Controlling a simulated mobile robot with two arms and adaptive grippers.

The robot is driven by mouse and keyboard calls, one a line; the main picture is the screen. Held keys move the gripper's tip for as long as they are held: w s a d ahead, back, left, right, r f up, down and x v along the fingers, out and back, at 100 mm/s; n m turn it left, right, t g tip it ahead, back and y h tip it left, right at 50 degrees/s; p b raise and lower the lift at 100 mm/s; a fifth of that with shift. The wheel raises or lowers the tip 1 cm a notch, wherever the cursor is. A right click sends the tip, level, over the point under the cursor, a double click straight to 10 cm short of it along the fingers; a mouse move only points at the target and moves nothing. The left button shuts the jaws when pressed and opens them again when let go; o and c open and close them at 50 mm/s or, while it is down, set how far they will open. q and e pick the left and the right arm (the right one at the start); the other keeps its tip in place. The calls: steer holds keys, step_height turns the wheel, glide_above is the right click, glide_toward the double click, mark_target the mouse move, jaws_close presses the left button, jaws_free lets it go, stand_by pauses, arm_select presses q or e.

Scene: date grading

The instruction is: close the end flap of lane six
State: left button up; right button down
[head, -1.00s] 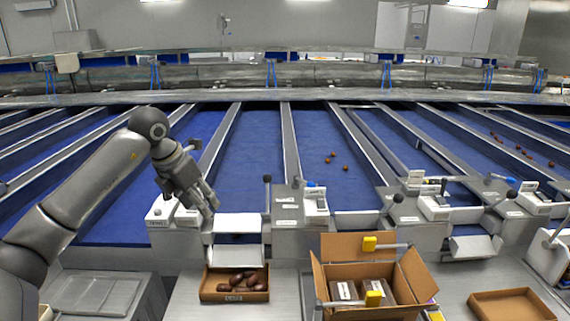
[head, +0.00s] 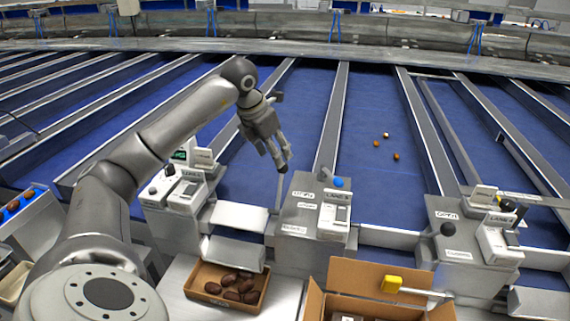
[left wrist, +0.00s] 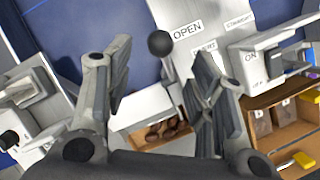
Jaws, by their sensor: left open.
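My left gripper (head: 281,160) is open at the lever beside the end of a blue lane. The lever's black knob (left wrist: 160,43) shows between the spread fingers in the left wrist view, with no grip on it visible. In the head view the fingers partly cover the knob and its thin rod (head: 278,190) shows below. An "OPEN" label (left wrist: 187,31) is beside the knob. White flap plates (head: 238,216) at this lane end slope toward a box of dates. I cannot read a lane number clearly. My right gripper is out of view.
A small cardboard box of dark dates (head: 194,287) sits below the flap. An open carton (head: 313,301) with a yellow-handled bar (head: 392,285) stands right of it. Control boxes (head: 335,212) flank the lane end. A few dates (head: 385,135) lie on the lane to the right.

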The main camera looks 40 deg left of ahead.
mark_target(283, 167)
arm_select(q)
steer(key=x, duration=0.2)
steer(key=p+x, duration=0.1)
steer(key=x, duration=0.2)
steer(key=p+x, duration=0.1)
steer(key=x, duration=0.1)
steer(key=shift+w+f, duration=0.15)
steer(key=shift+w, duration=0.25)
steer(key=shift+f, duration=0.3)
steer(key=shift+c, duration=1.6)
jaws_close()
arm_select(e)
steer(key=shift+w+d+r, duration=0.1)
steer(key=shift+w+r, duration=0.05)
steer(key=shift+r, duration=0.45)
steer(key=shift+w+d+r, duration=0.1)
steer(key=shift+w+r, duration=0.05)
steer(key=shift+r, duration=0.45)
